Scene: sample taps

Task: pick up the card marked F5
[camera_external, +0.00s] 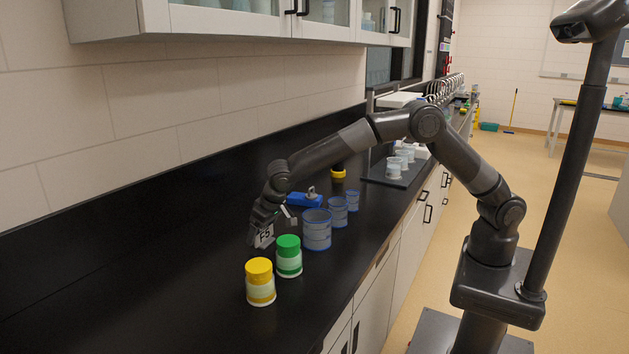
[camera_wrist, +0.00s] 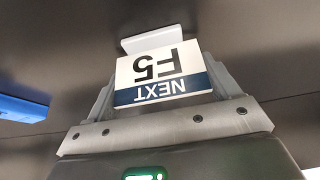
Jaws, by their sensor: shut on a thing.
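The card marked F5 (camera_wrist: 158,78) is white with a dark blue band reading NEXT, and appears upside down in the wrist view. A pale strip sits at its far edge. My gripper (camera_wrist: 160,85) is shut on the card, with a finger at each side of it. In the external view the card (camera_external: 265,236) shows in my gripper (camera_external: 261,239), low over the black counter, left of the green-lidded jar. Whether the card still touches the counter I cannot tell.
On the black counter (camera_external: 150,290), a green-lidded jar (camera_external: 288,257) and a yellow-lidded jar (camera_external: 260,283) stand close by. Several blue-rimmed beakers (camera_external: 317,230) stand to the right, near a blue object (camera_external: 304,199). A wall cupboard (camera_external: 230,22) hangs above. The counter's left is clear.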

